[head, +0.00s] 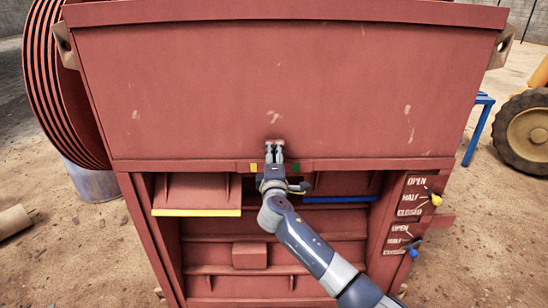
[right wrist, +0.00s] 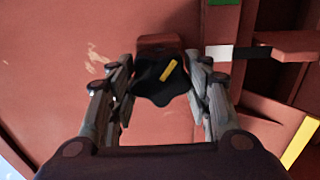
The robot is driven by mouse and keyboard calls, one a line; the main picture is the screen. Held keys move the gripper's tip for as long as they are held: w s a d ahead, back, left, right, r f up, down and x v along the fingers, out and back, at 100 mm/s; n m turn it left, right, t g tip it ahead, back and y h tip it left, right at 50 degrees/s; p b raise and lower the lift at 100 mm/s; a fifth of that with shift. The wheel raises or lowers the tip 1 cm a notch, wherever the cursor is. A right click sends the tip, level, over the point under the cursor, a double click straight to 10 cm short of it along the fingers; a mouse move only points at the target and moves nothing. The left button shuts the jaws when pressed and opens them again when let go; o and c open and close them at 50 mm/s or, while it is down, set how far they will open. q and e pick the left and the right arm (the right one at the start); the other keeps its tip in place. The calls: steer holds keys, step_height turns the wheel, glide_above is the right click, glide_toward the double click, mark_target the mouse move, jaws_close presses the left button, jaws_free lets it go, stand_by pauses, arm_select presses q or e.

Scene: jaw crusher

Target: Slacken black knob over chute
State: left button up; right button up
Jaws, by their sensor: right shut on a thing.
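The black knob (right wrist: 158,78) with a yellow mark on its face shows in the right wrist view, seated on the red machine front. My right gripper (right wrist: 160,88) has its two fingers on either side of the knob and is shut on it. In the head view my right gripper (head: 274,148) reaches up to the ledge of the crusher (head: 270,75), and it hides the knob there. The chute openings lie below, one with a yellow-edged flap (head: 197,212) and one with a blue edge (head: 340,199). My left gripper is not in view.
A yellow lever (head: 436,199) and a blue lever (head: 413,250) stand at the right beside OPEN, HALF and CLOSED labels. Small yellow (head: 254,168) and green (head: 296,167) marks flank my right gripper. A ribbed flywheel (head: 62,85) is at the left. Sandy ground surrounds the machine.

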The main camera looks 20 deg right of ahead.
stand_by(0.3)
steer(key=o, duration=1.1)
steer(key=shift+c, duration=0.2)
steer(key=v, duration=1.2)
steer(key=shift+f, duration=0.1)
